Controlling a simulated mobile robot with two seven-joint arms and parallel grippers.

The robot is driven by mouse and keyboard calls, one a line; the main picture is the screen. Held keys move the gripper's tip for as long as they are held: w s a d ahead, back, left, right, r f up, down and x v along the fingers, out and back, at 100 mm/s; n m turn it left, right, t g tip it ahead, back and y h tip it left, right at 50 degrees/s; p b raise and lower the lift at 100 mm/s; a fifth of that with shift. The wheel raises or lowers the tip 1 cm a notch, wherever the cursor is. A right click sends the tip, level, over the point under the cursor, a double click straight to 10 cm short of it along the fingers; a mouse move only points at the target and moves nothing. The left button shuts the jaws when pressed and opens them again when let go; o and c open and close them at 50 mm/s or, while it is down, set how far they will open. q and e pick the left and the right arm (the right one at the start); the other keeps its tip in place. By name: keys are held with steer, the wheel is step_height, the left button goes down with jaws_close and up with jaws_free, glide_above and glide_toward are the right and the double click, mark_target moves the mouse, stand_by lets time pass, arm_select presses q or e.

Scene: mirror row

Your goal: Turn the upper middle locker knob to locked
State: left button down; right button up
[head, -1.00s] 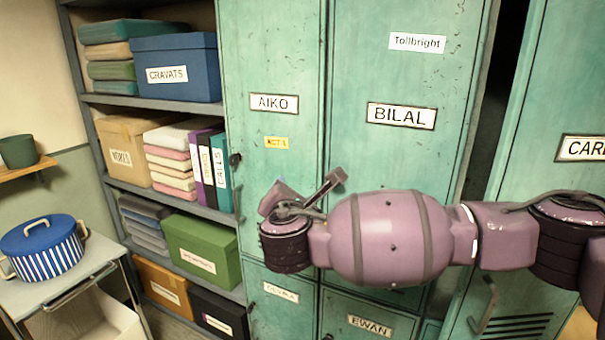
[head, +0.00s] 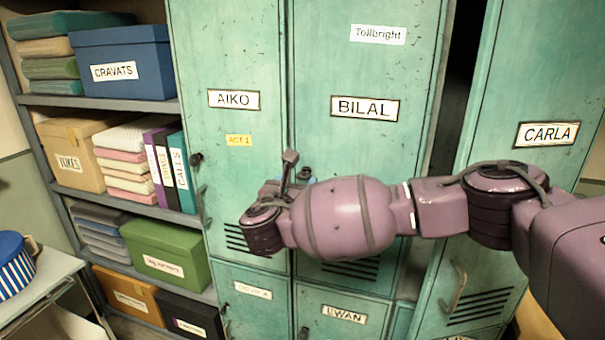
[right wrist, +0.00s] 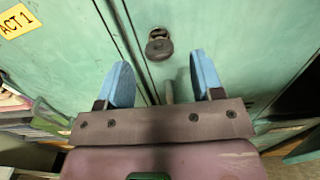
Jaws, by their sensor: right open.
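The upper middle locker, labelled BILAL (head: 364,108), has a closed green door in the head view. Its dark round knob (right wrist: 159,47) shows in the right wrist view, just right of the door seam, with a small dark fitting at its top. A thin grey handle piece (right wrist: 169,91) shows between the fingers. My left gripper is not in view.
The AIKO locker (head: 232,99) stands to the left, with its own dark knob (head: 196,159). The CARLA locker (head: 546,134) stands right, beside a dark gap. Shelves with a blue box (head: 122,66) and a green box (head: 165,252) are at the left.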

mark_target(302, 178)
steer(key=shift+p+x, duration=0.35)
steer(key=shift+x, duration=1.8)
steer(key=c, duration=0.9)
steer(key=shift+c, duration=0.2)
